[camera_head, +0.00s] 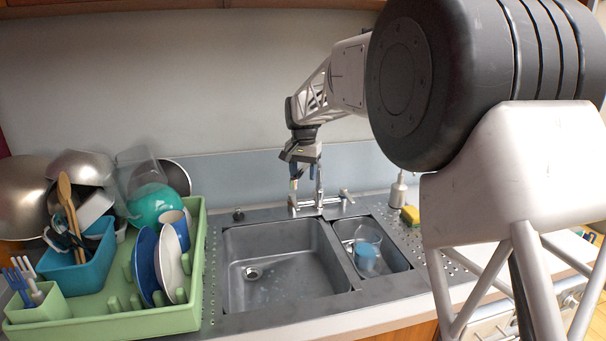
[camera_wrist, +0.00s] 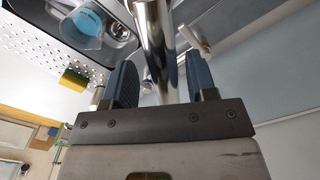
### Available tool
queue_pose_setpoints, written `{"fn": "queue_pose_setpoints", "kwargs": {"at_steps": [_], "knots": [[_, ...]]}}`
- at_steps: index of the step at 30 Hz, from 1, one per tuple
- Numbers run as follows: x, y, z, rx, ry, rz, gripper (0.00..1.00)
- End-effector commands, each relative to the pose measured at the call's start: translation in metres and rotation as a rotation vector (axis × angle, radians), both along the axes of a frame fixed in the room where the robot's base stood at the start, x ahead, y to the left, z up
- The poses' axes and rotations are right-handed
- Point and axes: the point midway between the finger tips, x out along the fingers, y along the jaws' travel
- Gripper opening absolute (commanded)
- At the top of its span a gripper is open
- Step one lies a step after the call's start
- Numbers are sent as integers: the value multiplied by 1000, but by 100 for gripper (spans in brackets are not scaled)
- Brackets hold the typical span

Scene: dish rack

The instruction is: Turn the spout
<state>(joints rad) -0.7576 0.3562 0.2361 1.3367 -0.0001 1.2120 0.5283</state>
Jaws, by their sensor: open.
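The chrome spout (camera_head: 319,198) stands at the back edge of the sink, on the faucet body. In the wrist view the spout (camera_wrist: 152,38) is a shiny upright tube running between my two blue fingers. My gripper (camera_head: 304,176) is at the faucet from above. In the wrist view my gripper (camera_wrist: 162,78) is open, with one finger on each side of the spout. A gap shows on both sides, wider at the left finger. The spout's upper part is partly hidden by my gripper in the head view.
A large basin (camera_head: 236,245) and a small basin (camera_head: 398,258) lie before the faucet; the small one holds a clear vessel with a blue thing (camera_head: 366,255). A soap dispenser (camera_head: 399,190) and yellow sponge (camera_head: 410,214) stand right. A green dish rack (camera_head: 195,262) fills the left.

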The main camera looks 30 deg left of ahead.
Motion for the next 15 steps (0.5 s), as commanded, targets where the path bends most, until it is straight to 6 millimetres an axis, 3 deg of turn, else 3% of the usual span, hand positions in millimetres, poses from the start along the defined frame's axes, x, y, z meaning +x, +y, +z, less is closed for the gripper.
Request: {"fn": "queue_pose_setpoints", "kwargs": {"at_steps": [15], "knots": [[0, 0, 12, 0, 0, 0, 52]]}}
